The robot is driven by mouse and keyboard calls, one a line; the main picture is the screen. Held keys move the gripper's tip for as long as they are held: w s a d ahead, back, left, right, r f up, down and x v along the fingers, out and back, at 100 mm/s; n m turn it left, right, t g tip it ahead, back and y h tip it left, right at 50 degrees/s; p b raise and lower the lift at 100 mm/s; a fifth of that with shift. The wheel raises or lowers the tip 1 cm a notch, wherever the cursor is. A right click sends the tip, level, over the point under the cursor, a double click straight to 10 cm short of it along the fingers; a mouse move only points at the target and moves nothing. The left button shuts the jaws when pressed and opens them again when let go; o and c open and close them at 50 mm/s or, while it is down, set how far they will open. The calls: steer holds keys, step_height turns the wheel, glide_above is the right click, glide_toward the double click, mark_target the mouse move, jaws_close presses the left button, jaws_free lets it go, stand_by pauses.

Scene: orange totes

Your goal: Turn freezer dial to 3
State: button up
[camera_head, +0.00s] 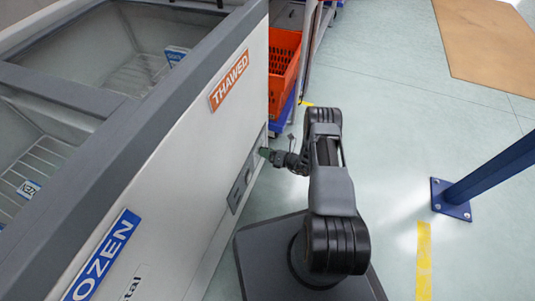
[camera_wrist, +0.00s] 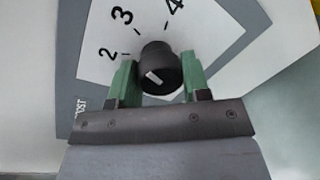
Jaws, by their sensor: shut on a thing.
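The freezer dial (camera_wrist: 160,68) is a round black knob with a white mark on its face, between the green fingers of my gripper (camera_wrist: 158,78) in the wrist view. The mark slants toward the upper left, on the side of the 2; the exact setting is hard to tell. The dial plate (camera_wrist: 226,43) is white with a grey border and shows 2, 3 and 4 above the knob. In the head view my gripper (camera_head: 265,152) reaches the control panel (camera_head: 243,182) on the freezer's side (camera_head: 205,135). The dial is hidden there.
An orange tote (camera_head: 283,60) stands on a rack behind the freezer's far end. A blue post (camera_head: 492,172) with a floor plate (camera_head: 451,199) stands at the right. Floor between my arm and the post is clear. A brown board (camera_head: 490,40) lies at the upper right.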

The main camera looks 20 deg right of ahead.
steer(key=shift+s+a+m, duration=0.1)
steer(key=shift+a+m, duration=0.05)
steer(key=shift+m, duration=0.25)
stand_by(0.3)
steer(key=o, duration=0.7)
steer(key=shift+o, duration=1)
steer(key=p+v, duration=0.3)
steer(key=v, duration=1.1)
steer(key=shift+w, duration=0.2)
